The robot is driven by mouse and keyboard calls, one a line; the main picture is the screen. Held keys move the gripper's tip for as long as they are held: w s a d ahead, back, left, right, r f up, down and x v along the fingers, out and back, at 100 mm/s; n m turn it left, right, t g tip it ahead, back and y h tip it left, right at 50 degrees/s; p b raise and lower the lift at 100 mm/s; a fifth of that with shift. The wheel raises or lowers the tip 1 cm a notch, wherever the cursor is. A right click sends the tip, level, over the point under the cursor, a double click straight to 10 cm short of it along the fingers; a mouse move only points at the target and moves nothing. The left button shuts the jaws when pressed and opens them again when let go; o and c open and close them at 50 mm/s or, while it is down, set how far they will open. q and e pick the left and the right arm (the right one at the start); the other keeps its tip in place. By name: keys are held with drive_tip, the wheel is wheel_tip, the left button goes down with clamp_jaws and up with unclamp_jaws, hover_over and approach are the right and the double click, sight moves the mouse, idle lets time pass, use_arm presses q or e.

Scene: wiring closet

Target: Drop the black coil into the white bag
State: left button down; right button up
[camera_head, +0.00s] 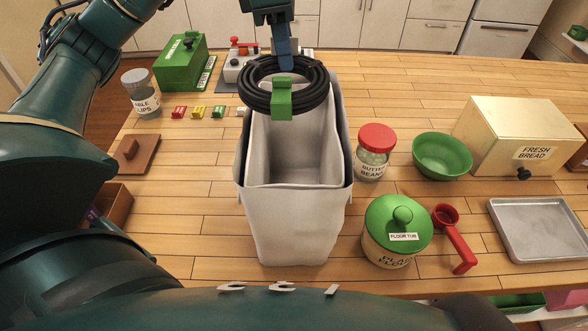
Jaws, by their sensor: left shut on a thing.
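The black coil (316,96) is a thick ring of cable with a green clip or tag (281,100) on its near side. It hangs over the far part of the white bag's opening. The white bag (293,225) stands upright and open on the wooden counter, with a dark rim around its top. My left gripper (285,62) comes down from the top of the camera_head view and is shut on the coil at its far side. The bag's far rim is partly hidden behind the coil. My right gripper is not in view.
Right of the bag stand a red-lidded jar (373,155), a green-lidded flour tub (397,230), a red scoop (455,240) and a green bowl (442,156). Farther right are a bread box (490,115) and metal tray (540,228). A green box (180,65) stands back left.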

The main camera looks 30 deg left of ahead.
use_arm(q)
drive_tip(key=shift+f, duration=0.15)
drive_tip(key=c, duration=1.2)
unclamp_jaws()
wheel_tip(320, 180, up, 13)
drive_tip(key=s+a, duration=0.1)
drive_tip(key=shift+a, duration=0.35)
